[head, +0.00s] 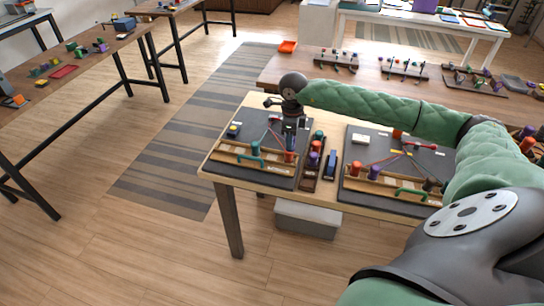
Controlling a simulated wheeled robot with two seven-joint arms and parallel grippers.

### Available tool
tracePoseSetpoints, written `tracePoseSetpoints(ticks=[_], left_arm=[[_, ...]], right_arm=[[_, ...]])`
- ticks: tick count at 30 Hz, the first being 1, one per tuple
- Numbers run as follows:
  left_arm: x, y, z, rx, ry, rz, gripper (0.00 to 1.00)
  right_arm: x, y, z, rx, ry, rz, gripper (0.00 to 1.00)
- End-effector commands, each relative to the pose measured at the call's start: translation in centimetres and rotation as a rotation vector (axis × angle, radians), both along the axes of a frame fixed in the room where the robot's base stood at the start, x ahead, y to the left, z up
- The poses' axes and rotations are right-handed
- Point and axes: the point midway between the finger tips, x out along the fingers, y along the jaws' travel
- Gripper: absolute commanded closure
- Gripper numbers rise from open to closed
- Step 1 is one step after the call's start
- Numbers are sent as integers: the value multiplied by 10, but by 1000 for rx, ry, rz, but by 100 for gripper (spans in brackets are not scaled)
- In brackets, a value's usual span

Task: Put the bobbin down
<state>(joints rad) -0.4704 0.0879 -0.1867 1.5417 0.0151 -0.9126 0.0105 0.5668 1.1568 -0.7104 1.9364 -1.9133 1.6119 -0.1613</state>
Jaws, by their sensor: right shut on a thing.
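My right gripper (290,132) points down over the left dark mat (224,168) on the wooden table. It is shut on a bobbin that it largely hides; the red bobbin (291,157) shows directly below its fingers and seems to be the one held. I cannot tell whether it touches the wooden holder (238,156) at the mat's front. Thin red and teal cords run from the back of the mat towards the bobbins. My left gripper is not in view.
A dark rack just right of the mat carries a purple bobbin (313,158) and others. A blue object (331,162) stands beside it. A second dark mat (352,146) with bobbins and cords lies to the right. My right forearm crosses above it.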

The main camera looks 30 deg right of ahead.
Motion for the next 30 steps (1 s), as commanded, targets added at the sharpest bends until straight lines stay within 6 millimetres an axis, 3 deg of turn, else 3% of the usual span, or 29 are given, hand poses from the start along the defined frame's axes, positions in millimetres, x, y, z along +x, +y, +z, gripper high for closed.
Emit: tracePoseSetpoints(ticks=[6,13,16,30], left_arm=[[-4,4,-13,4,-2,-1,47],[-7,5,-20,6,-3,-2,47],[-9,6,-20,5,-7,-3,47],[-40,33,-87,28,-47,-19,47]], right_arm=[[0,-44,20,-11,-9,-379,92],[-1,-63,30,-13,-13,-570,92],[3,-61,29,-12,-14,-590,92],[42,-9,-6,-11,-14,-589,92]])
